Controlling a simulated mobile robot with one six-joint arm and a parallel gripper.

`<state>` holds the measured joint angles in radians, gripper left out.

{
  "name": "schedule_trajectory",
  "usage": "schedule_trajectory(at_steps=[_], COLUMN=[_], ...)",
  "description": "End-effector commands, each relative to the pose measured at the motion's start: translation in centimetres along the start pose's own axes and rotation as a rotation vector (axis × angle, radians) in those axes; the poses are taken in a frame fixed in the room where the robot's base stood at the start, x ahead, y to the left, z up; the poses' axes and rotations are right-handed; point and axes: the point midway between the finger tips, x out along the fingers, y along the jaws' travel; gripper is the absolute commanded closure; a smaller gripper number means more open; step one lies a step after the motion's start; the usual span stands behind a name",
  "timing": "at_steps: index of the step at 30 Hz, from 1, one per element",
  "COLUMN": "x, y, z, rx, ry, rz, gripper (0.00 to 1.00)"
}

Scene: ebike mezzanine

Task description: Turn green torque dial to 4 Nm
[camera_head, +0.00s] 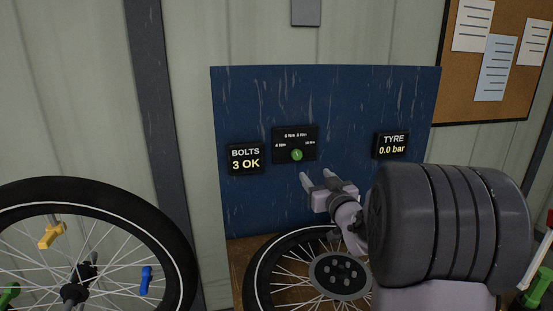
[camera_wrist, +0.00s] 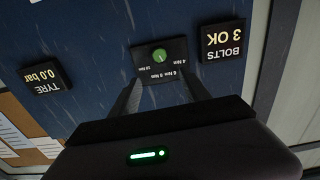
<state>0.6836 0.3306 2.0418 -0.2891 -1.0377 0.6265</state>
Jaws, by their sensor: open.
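The green torque dial (camera_head: 297,155) sits low on a small black panel (camera_head: 281,142) on the blue board. Its labels run from 4 Nm at left, over 6 and 8 Nm at top, to 10 Nm at right. The dial's small pale mark seems to point roughly upward; its exact setting is too small to tell. The dial also shows in the wrist view (camera_wrist: 160,55), upside down. My gripper (camera_head: 317,176) is open and empty, below and right of the dial in the head view. In the wrist view its two fingers (camera_wrist: 160,77) point toward the dial, apart from it.
A BOLTS display (camera_head: 245,158) reads 3 OK, left of the panel. A TYRE display (camera_head: 391,146) reads 0.0 bar at right. The blue board (camera_head: 330,95) is bare above the panel.

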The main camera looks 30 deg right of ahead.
Motion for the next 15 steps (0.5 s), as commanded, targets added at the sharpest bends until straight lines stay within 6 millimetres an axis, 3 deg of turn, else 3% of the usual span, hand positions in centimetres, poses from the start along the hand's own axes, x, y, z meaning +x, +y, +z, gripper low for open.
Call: schedule_trajectory(at_steps=[9, 15], x=[8.5, 13.1], y=[-0.2, -0.1], z=[0.2, 0.1], rx=[0.000, -0.001], ry=[-0.001, 0.000], rz=[-0.002, 0.000], gripper=[0.45, 0.45])
